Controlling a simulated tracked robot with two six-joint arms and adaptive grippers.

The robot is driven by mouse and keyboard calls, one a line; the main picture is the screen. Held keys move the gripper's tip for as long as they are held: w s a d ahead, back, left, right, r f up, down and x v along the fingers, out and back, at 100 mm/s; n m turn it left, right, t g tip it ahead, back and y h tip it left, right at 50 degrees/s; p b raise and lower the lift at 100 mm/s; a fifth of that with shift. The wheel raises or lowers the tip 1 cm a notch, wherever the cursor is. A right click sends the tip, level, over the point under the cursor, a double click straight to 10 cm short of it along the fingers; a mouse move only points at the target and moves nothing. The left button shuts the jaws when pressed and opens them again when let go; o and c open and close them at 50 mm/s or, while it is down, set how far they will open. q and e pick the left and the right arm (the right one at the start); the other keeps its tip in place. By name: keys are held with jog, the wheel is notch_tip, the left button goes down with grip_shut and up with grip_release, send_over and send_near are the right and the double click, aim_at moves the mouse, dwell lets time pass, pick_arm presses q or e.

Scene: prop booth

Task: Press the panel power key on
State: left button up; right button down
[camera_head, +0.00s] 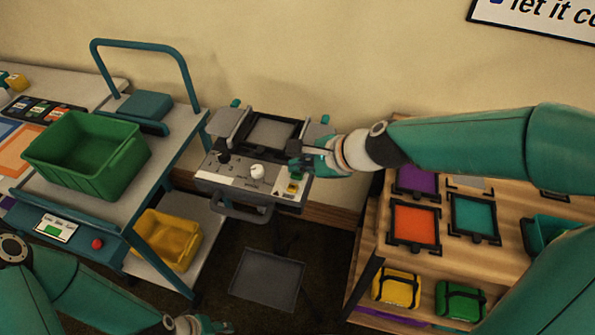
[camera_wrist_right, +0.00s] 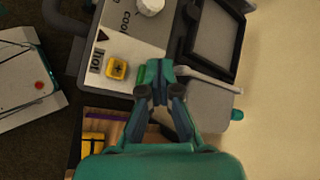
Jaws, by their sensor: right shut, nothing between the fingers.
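The grey panel (camera_head: 230,185) stands in the middle of the head view, with a dark screen, a black knob, a white knob (camera_head: 257,171) and a small yellow key (camera_head: 293,186) near its right end. In the right wrist view the yellow key (camera_wrist_right: 117,68) has a dark mark on it and sits beside the printed lettering. My right gripper (camera_head: 298,158) is shut and empty over the panel's right part. In the wrist view its fingertips (camera_wrist_right: 155,72) are beside the yellow key; contact cannot be told. My left gripper (camera_head: 203,326) is low at the bottom edge, its jaws unclear.
A teal trolley (camera_head: 184,150) with a green crate (camera_head: 70,178) stands left of the panel, and a yellow bin (camera_head: 168,240) sits on its lower shelf. A wooden shelf unit (camera_head: 455,260) with coloured frames stands right. A wall is behind.

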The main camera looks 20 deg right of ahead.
aim_at(300, 174)
jog(key=shift+f, duration=0.3)
jog(key=shift+r, duration=0.1)
jog(key=shift+r+p, duration=0.35)
jog(key=shift+r, duration=0.05)
notch_tip(300, 174, up, 6)
jog(key=p, duration=0.6)
dwell(0.5)
